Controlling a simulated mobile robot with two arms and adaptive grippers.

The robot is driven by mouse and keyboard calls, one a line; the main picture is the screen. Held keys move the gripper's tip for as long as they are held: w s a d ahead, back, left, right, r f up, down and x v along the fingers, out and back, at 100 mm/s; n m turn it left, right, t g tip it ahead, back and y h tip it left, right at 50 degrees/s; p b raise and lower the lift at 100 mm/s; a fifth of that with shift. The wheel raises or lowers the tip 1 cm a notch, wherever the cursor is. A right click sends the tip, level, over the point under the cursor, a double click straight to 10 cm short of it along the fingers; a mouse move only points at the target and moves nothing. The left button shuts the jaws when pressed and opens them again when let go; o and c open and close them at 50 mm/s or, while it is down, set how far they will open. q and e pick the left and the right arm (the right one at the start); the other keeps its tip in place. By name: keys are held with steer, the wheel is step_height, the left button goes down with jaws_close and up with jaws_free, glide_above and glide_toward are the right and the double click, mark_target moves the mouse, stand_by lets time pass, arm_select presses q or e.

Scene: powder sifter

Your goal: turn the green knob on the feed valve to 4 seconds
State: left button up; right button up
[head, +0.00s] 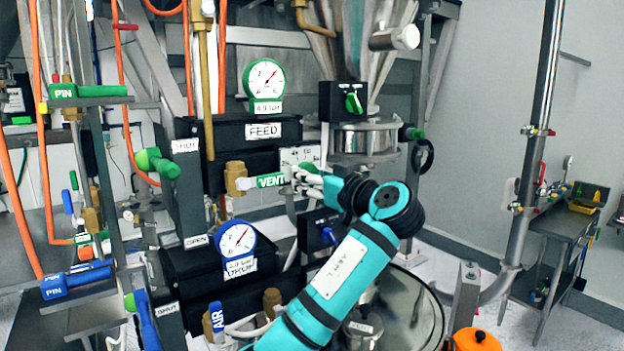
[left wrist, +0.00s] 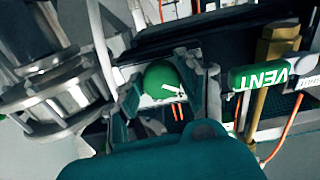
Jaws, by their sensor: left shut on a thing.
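The feed valve is a black box (head: 215,132) with a white FEED label in the head view. A white dial plate (head: 300,154) with dark marks sits at its lower right, partly covered by my left gripper (head: 312,181). In the left wrist view the round green knob (left wrist: 160,80) sits between the two fingers of my left gripper (left wrist: 163,108), which is shut on it. A white plate (left wrist: 172,96) with dark marks shows beside the knob. The knob is hidden in the head view, and its setting is too small to read. My right gripper is not in view.
A green VENT handle (head: 271,180) on a brass valve is close left of my left gripper; it also shows in the left wrist view (left wrist: 258,77). Another green knob (head: 352,103) sits on a black box above. A steel flange (head: 365,138) is close right.

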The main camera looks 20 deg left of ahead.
arm_select(q)
steer(key=shift+s+a+r+m+b, duration=0.1)
steer(key=shift+m+b, duration=0.6)
steer(key=shift+m, duration=1.1)
steer(key=shift+r+m+b, duration=0.1)
steer(key=shift+m+b, duration=0.55)
steer(key=shift+m, duration=1.15)
steer(key=o, duration=1.2)
steer(key=shift+f, duration=0.15)
steer(key=shift+c, duration=0.2)
